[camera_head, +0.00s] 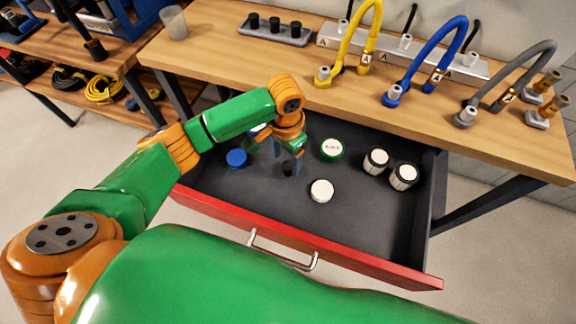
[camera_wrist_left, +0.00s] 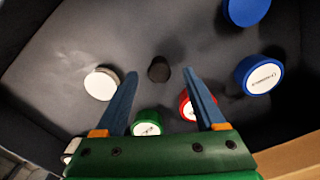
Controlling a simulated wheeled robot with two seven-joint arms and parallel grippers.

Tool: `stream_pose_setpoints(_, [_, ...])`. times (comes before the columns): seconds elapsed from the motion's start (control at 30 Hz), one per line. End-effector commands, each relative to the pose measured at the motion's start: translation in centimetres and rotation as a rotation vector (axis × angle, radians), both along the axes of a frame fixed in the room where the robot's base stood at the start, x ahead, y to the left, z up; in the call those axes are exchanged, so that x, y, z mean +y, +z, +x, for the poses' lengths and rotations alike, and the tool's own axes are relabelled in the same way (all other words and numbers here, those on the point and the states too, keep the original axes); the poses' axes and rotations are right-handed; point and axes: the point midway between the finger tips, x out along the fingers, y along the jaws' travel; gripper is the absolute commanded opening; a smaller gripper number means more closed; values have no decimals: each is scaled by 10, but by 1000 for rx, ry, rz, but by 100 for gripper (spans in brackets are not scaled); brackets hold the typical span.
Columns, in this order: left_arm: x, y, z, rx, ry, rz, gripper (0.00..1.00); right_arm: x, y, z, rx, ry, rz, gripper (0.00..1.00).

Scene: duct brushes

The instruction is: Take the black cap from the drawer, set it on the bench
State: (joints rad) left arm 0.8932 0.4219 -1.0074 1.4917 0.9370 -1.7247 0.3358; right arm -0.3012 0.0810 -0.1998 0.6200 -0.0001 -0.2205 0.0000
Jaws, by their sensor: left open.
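The small black cap (camera_wrist_left: 159,69) stands on the floor of the open drawer (camera_wrist_left: 60,50). In the left wrist view it appears between the fingertips of my left gripper (camera_wrist_left: 160,73), apart from both fingers. The gripper is open and empty. In the head view my left gripper (camera_head: 291,165) points down into the middle of the drawer (camera_head: 345,215), and the black cap (camera_head: 287,168) shows dark beside the fingers, partly hidden. The wooden bench (camera_head: 390,110) is above and behind the drawer. My right gripper is not in view.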

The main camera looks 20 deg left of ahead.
Motion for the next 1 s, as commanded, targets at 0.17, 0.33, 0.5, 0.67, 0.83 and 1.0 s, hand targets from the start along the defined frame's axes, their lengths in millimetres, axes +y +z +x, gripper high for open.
stream_pose_setpoints(0.17, [-2,-34,1,2,0,1,71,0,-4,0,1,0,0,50])
stream_pose_setpoints(0.33, [-2,-38,2,-1,-1,0,71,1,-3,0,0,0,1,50])
stream_pose_setpoints(0.5, [-2,-38,2,-1,-1,0,50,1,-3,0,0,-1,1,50])
stream_pose_setpoints(0.67, [-2,-38,2,-1,-1,0,7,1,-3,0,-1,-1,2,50])
stream_pose_setpoints(0.83, [-2,-37,2,-1,0,0,0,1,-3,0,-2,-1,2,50])
stream_pose_setpoints(1.0, [-2,-35,2,-1,0,0,0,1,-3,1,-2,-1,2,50])
